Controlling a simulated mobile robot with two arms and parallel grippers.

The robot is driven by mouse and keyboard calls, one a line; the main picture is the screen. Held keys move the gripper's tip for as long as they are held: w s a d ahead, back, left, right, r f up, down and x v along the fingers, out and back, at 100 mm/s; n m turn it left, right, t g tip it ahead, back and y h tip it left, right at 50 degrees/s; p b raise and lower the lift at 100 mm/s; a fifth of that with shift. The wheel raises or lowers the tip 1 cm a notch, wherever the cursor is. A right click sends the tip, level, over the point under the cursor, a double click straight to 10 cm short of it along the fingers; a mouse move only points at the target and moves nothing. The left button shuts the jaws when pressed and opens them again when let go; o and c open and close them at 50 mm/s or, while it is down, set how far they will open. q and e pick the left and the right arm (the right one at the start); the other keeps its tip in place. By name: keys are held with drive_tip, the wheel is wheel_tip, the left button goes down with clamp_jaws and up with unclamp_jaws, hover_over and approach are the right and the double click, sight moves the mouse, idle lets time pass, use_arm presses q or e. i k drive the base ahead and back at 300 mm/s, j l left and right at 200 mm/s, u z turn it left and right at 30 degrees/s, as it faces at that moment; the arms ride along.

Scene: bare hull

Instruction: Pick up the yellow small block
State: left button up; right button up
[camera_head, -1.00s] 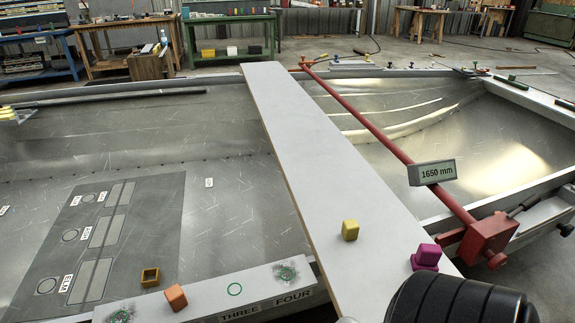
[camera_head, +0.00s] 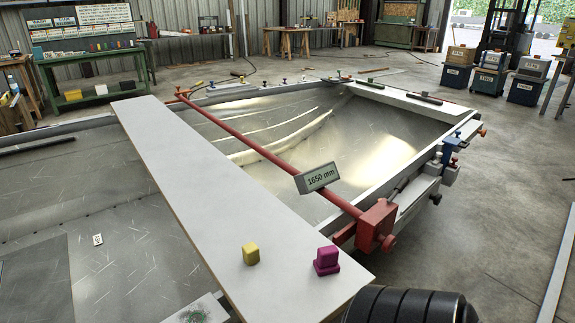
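The small yellow block (camera_head: 251,254) stands on the white plank (camera_head: 205,205) near its front end. It is apart from the magenta block to its right. Neither of my grippers shows a fingertip in this view. A black ribbed rounded part, which may be mine, enters at the bottom right, just beyond the plank's front end.
A magenta block (camera_head: 327,261) sits on the plank. A red bar (camera_head: 255,148) with a sign reading 1650 mm (camera_head: 317,178) crosses the hull to a red clamp (camera_head: 376,226). Workbenches stand behind. Open floor (camera_head: 490,190) lies to the right.

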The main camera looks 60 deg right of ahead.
sight(250, 253)
drive_tip(key=z, duration=1.55)
